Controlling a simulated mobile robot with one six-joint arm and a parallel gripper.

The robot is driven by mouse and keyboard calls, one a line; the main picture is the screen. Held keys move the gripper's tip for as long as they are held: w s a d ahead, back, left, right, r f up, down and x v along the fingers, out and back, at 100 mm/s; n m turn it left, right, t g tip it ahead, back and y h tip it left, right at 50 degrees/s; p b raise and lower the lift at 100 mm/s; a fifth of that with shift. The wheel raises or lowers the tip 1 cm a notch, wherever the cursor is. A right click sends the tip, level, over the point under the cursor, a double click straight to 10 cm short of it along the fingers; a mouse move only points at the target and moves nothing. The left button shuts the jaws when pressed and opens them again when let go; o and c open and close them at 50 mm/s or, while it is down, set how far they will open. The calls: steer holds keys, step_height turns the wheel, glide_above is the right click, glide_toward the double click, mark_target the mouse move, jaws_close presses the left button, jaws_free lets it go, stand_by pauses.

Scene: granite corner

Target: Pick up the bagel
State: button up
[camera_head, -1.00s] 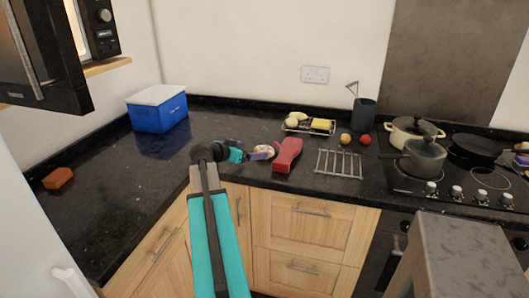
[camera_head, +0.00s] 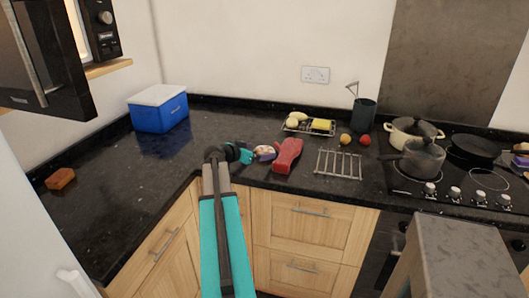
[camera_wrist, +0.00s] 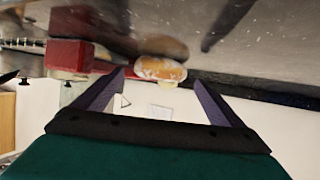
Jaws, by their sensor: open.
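The bagel (camera_head: 263,149) is pale and light brown. It lies on the dark granite counter just left of a red object. In the wrist view, which is upside down, the bagel (camera_wrist: 161,69) shows beyond and between my fingertips, with some room on each side. My gripper (camera_head: 260,155) is at the bagel in the head view, close to the counter, and partly overlaps it. In the wrist view my gripper (camera_wrist: 158,80) has its purple fingers spread wide, with nothing held between them.
The red object (camera_head: 287,155) is close beside the bagel, and a metal rack (camera_head: 338,164) lies to its right. A blue cool box (camera_head: 158,112) stands left.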

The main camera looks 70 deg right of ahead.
steer(key=shift+x, duration=1.3)
steer(key=c, duration=0.7)
